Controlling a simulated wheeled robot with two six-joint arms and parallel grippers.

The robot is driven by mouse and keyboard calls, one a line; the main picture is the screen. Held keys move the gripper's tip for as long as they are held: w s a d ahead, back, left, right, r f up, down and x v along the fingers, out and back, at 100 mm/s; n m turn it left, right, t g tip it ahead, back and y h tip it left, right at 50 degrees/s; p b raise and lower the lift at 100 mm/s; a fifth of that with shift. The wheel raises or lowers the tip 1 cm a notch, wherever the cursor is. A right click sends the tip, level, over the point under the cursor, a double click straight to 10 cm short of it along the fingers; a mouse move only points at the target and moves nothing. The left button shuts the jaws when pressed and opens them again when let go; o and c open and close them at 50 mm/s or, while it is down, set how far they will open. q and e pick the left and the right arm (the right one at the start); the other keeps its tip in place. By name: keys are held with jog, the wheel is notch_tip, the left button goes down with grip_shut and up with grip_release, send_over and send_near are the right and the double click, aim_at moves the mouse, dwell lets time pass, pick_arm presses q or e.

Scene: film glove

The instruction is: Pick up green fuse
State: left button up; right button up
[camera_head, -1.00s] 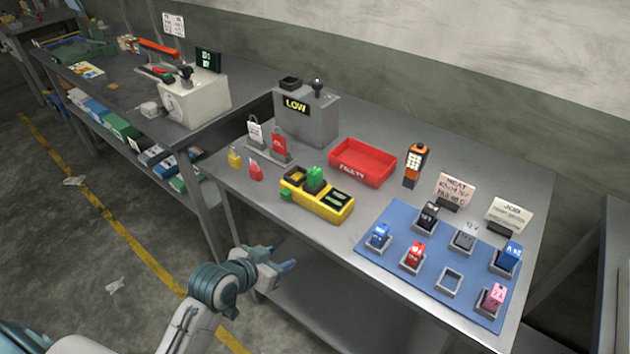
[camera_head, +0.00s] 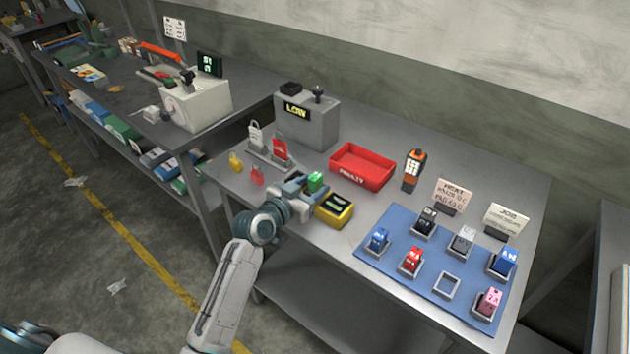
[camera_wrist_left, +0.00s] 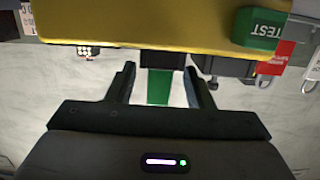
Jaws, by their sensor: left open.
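The green fuse (camera_head: 316,181) stands in the yellow tester (camera_head: 336,213) on the near side of the right-hand bench. My left gripper (camera_head: 303,184) is at the tester, and its arm hides the tester's left part. In the left wrist view the green fuse (camera_wrist_left: 158,87) shows between the two spread fingers of my left gripper (camera_wrist_left: 160,80), with a gap on each side. The yellow tester (camera_wrist_left: 140,22) fills the top of that view, with a green block marked TEST (camera_wrist_left: 262,28). My right gripper is not in view.
A red tray marked FAULTY (camera_head: 362,166) lies behind the tester. Red and white tags (camera_head: 279,149) stand behind my gripper. A blue mat (camera_head: 402,275) with several fuses in holders and one empty holder (camera_head: 447,285) lies to the right. A grey LOW box (camera_head: 307,122) stands at the back.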

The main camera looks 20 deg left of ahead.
aim_at(320, 176)
pick_arm(q)
jog(key=shift+w+d+r+p, duration=0.1)
jog(key=shift+w+d+p, duration=0.15)
jog(key=shift+w, duration=0.4)
jog(key=shift+w+d+r+p, duration=0.1)
jog(key=shift+w+d, duration=0.15)
jog(key=shift+w, duration=0.35)
jog(key=shift+w+d+f, duration=0.15)
jog(key=shift+w+f, duration=0.15)
jog(key=shift+w, duration=0.15)
grip_shut()
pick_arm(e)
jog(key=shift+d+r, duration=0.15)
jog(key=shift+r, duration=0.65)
pick_arm(q)
jog(key=shift+r, duration=0.1)
jog(key=shift+r, duration=0.6)
notch_tip(320, 176, up, 2)
jog(key=shift+r+b, duration=0.1)
jog(key=shift+b, duration=0.65)
jog(key=s+d+r+b, duration=0.1)
jog(key=s+d+b, duration=0.3)
jog(key=s, duration=1.1)
jog(key=shift+s+r, duration=0.15)
jog(key=shift+s, duration=0.25)
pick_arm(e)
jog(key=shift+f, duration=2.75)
